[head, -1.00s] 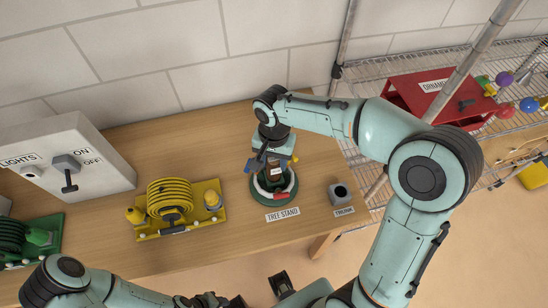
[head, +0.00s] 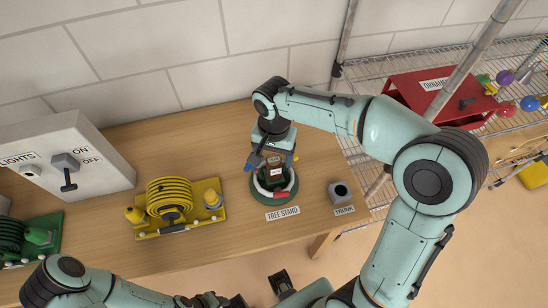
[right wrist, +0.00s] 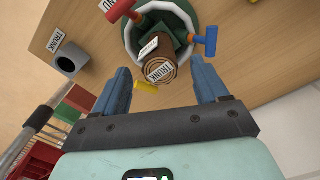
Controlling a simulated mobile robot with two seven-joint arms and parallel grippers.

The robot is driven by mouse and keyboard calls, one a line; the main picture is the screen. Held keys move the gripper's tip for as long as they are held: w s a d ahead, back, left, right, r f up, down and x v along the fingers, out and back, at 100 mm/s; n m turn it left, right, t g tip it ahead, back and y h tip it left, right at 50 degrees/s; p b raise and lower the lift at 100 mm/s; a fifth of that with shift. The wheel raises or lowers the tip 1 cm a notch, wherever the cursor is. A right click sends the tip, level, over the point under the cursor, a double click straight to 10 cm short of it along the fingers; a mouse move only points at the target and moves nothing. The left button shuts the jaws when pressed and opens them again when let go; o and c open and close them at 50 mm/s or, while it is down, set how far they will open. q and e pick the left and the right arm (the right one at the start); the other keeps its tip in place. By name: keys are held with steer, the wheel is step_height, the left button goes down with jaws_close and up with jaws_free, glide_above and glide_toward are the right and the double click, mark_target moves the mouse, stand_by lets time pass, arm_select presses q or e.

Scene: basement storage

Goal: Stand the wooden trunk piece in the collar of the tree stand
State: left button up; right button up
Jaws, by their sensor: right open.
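The brown wooden trunk piece (right wrist: 159,67) stands in the collar of the green tree stand (head: 287,199). Its labelled top end faces the right wrist camera, and its lower end is hidden inside the collar. I cannot tell how deep it sits. Red (right wrist: 122,10), blue (right wrist: 206,41) and yellow (right wrist: 146,86) bolts stick out around the collar. My right gripper (right wrist: 166,82) is open above the stand, its fingers on either side of the trunk's top with visible gaps.
A grey holder (head: 338,193) marked TRUNK stands right of the stand, near the table edge, with an empty hole. A yellow reel tray (head: 200,222) and a lights switch box (head: 88,150) are to the left. A red ornament rack (head: 420,98) is at the right.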

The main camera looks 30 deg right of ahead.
arm_select(q)
steer(key=shift+w+r+p, duration=0.25)
steer(key=shift+r+p, duration=0.15)
steer(key=shift+r, duration=0.1)
steer(key=shift+w+r+p, duration=0.25)
steer(key=shift+r+p, duration=0.15)
steer(key=shift+r, duration=0.1)
arm_select(e)
step_height(320, 180, up, 11)
arm_select(q)
steer(key=shift+s, duration=0.1)
arm_select(e)
steer(key=shift+f, duration=0.1)
